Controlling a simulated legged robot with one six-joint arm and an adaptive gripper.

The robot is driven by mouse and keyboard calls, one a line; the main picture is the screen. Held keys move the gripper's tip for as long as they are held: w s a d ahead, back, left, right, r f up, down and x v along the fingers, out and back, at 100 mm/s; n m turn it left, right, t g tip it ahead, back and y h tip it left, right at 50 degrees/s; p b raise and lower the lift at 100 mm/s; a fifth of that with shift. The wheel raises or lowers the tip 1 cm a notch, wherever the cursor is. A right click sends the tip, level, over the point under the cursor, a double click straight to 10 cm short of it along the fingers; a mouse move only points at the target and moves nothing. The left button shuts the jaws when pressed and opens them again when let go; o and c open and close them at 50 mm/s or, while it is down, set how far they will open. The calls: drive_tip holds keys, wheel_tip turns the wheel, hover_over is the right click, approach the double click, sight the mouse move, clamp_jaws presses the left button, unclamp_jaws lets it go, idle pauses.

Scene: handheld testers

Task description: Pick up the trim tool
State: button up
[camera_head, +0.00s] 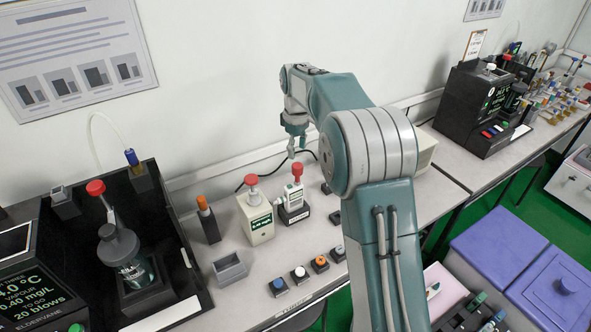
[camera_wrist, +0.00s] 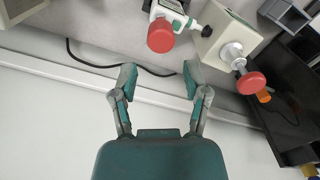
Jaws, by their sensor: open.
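No label marks the trim tool, so I cannot be sure which item it is. An orange-capped tool (camera_head: 203,205) stands upright in a small black block (camera_head: 211,230) left of the cream box; its orange top also shows at the right of the wrist view (camera_wrist: 264,96). My gripper (camera_head: 297,147) is open and empty, hanging near the wall above the back of the bench. In the wrist view my gripper's two fingers (camera_wrist: 160,80) are spread apart, with only bench and wall behind them. The orange-capped tool is well to their right, not touched.
A white red-capped tester (camera_head: 294,197) and a cream box with a red knob (camera_head: 256,217) stand near my gripper. A black tray (camera_head: 185,262) holds a bottle at left. Small buttons (camera_head: 300,274) line the front. A black cable (camera_wrist: 95,62) runs along the wall.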

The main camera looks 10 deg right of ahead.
sight(297, 175)
wheel_tip(297, 175, down, 10)
drive_tip(key=shift+r, duration=0.1)
clamp_jaws()
idle(0.4)
